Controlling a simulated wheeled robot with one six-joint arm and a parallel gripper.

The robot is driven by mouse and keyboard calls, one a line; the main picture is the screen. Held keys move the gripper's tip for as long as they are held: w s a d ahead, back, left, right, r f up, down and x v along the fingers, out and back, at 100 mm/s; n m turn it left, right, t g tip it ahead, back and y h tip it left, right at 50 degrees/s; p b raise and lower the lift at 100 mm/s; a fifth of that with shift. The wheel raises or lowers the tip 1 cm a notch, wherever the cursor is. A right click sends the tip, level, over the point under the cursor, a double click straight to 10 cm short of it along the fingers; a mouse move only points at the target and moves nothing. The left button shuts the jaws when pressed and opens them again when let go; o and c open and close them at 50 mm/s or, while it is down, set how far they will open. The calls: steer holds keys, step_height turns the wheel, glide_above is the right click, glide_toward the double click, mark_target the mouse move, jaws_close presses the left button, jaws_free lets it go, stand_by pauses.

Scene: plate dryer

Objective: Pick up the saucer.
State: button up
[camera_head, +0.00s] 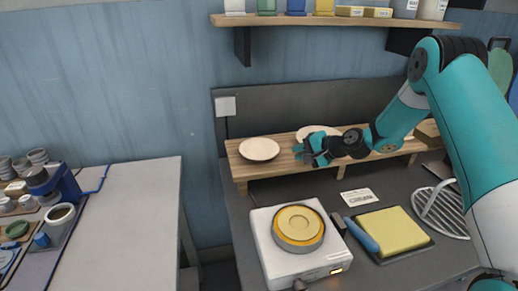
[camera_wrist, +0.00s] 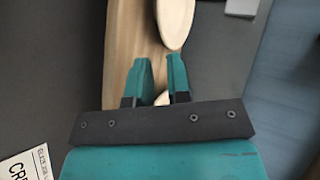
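Two round cream dishes lie on a raised wooden board (camera_head: 283,160); I cannot tell which the task calls the saucer. One dish (camera_head: 259,149) lies in the open on the left and shows at the top of the wrist view (camera_wrist: 174,22). The other dish (camera_head: 316,130) is partly hidden behind my gripper (camera_head: 300,152); only a small part of it shows in the wrist view, between the finger bases (camera_wrist: 162,98). My gripper's fingers (camera_wrist: 160,65) are open with a gap between them. They are above the board, to the right of the left dish, and hold nothing.
A white appliance (camera_head: 262,240) with a round yellow-topped part stands in front of the board. A yellow pad (camera_head: 391,230) with a blue-handled tool and a wire rack (camera_head: 445,209) lie to its right. A wall shelf (camera_head: 330,20) hangs above.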

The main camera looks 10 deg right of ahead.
mark_target(276, 155)
steer(key=p+x, duration=0.1)
steer(key=x, duration=0.4)
steer(key=shift+a, duration=0.15)
steer(key=p+x, duration=0.3)
steer(key=x, duration=0.1)
steer(key=shift+w+a+f, duration=0.15)
steer(key=shift+w+a, duration=0.1)
steer(key=shift+w, duration=0.05)
steer(key=shift+w+a+f, duration=0.15)
steer(key=shift+w+f, duration=0.05)
steer(key=shift+w, duration=0.05)
jaws_close()
